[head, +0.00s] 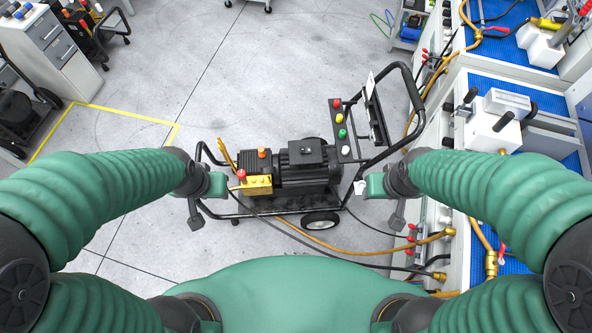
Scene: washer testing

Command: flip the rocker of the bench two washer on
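A black pressure washer on a wheeled cart (308,165) stands on the floor in the middle of the view. Its panel (341,130) carries red, yellow, green and white round controls. I cannot make out a rocker, nor whether this is the bench two washer. My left gripper (207,205) hangs over the cart's left end, near the yellow pump block (257,185). My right gripper (386,205) is in front of the cart's right side, below the panel and handle in the picture. Neither gripper visibly holds anything; their finger gaps are unclear.
Workbenches with blue mats (495,85) and white machines (490,125) line the right side. An orange hose (345,251) and dark cables run across the floor to the right bench. Grey drawers (52,45) stand top left. The upper middle floor is clear.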

